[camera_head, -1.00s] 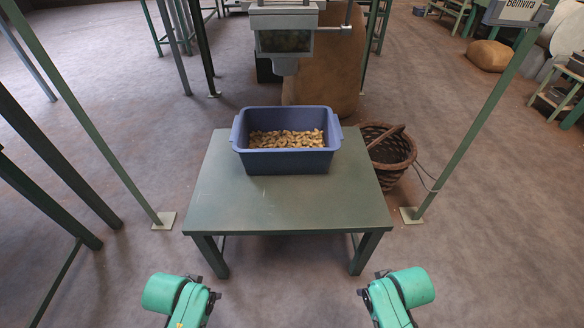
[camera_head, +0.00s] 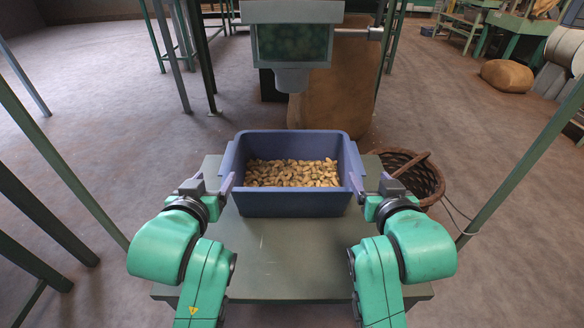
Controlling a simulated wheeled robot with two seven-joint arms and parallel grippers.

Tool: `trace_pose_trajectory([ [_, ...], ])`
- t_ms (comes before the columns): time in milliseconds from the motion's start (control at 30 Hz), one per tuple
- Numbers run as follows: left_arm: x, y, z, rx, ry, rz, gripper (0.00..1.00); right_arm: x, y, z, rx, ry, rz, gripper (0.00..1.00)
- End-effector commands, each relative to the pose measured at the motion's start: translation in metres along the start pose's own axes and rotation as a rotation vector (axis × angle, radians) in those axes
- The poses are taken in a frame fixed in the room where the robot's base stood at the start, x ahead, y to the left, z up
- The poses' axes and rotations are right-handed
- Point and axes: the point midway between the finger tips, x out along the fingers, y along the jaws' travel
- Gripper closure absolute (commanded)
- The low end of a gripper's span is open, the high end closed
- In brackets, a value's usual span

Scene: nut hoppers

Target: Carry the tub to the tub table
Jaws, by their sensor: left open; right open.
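The blue tub (camera_head: 292,204) stands upright on a green table (camera_head: 285,262), with nuts (camera_head: 293,173) covering its floor. My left gripper (camera_head: 212,184) is open beside the tub's left end, near its rim. My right gripper (camera_head: 372,184) is open beside the tub's right end, near its rim. I cannot tell whether either gripper's fingers touch the tub. Both forearms reach in over the table's front. My arms hide parts of the table's sides.
A hopper (camera_head: 292,45) with a glass window and a spout hangs behind the tub. A brown sack (camera_head: 335,95) stands behind it. A wicker basket (camera_head: 412,175) is on the floor right of the table. Green posts (camera_head: 525,160) rise on both sides.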

Motion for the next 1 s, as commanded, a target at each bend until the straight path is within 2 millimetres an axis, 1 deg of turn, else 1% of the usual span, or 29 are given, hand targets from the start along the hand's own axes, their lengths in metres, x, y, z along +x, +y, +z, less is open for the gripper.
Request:
trace_pose_trajectory([
  [200,0.002,0.000,0.001,0.001,-0.002,0.000,0.26,0.002,0.000,0.001,-0.001,-0.002,0.000,0.26],
  [267,0.006,0.000,0.000,0.001,-0.001,0.000,0.26,0.006,0.000,0.001,-0.002,-0.002,0.001,0.26],
  [333,0.014,0.000,0.001,0.002,-0.001,0.000,0.26,0.014,0.000,0.001,-0.003,-0.002,0.001,0.26],
  [467,0.038,0.000,0.001,0.003,-0.002,-0.001,0.26,0.038,0.000,0.001,-0.003,-0.003,0.002,0.26],
  [800,0.106,0.000,0.001,0.002,-0.003,-0.001,0.26,0.106,0.000,0.001,-0.003,-0.003,0.001,0.26],
  [900,0.124,0.000,0.001,0.001,-0.003,-0.001,0.26,0.124,0.000,0.002,-0.001,-0.004,0.001,0.26],
  [1000,0.137,0.000,0.001,0.002,-0.002,0.000,0.26,0.137,0.000,0.001,-0.001,-0.003,0.000,0.26],
])
